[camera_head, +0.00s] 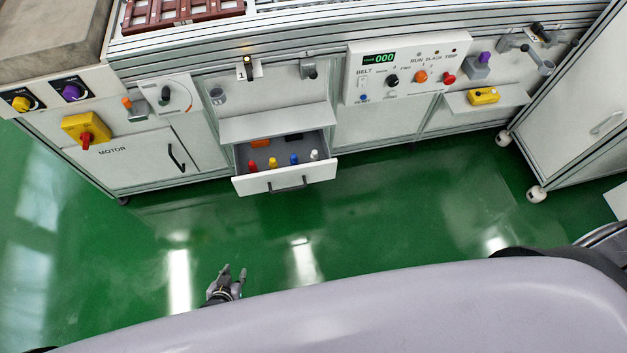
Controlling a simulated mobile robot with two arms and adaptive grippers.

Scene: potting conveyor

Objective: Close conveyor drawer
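The conveyor drawer (252,186) is pulled out from the front of the conveyor, below a grey shelf. Its white front carries a dark bar handle (288,187). Several small coloured pieces, red, yellow, blue and white, stand inside it, with an orange item and a dark item behind them. My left gripper (234,274) is low in the picture, over the green floor, well short of the drawer and a little left of its handle. Its fingers are spread apart with nothing between them. My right gripper is not in view.
The grey shelf (275,122) overhangs the back of the drawer. A motor cabinet (130,158) stands to its left, and a control panel (405,68) is up to its right. A wheeled white cabinet (580,115) stands at the right. The green floor (370,215) before the drawer is clear.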

